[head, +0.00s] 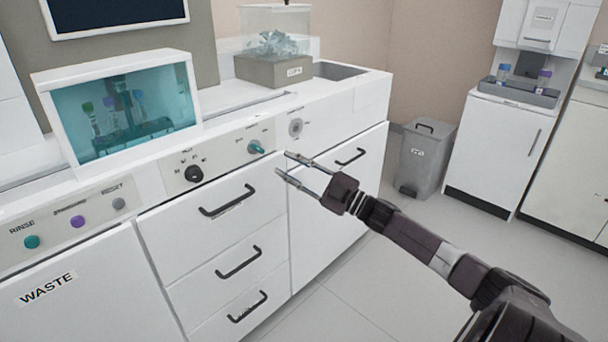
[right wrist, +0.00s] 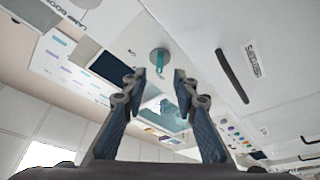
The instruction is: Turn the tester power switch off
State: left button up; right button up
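A teal rotary switch (head: 256,147) sits on the white front panel above the drawers. Its label is too small to read, so I cannot be sure it is the tester power switch. It also shows in the right wrist view as a teal knob on a grey disc (right wrist: 158,58), ahead of and between the fingertips. My right gripper (head: 283,164) is open and empty, just right of and slightly below the switch in the head view, apart from it. It shows in the right wrist view (right wrist: 160,78) with fingers spread. My left gripper is not in view.
A black knob (head: 194,174) sits left on the same panel, and a round grey fitting (head: 296,128) to the right. A glass-fronted tube case (head: 187,88) stands above. Drawer handles (head: 228,200) stick out below. A grey bin (head: 424,160) stands right; the floor between is clear.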

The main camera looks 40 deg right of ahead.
jog(key=shift+v, duration=2.15)
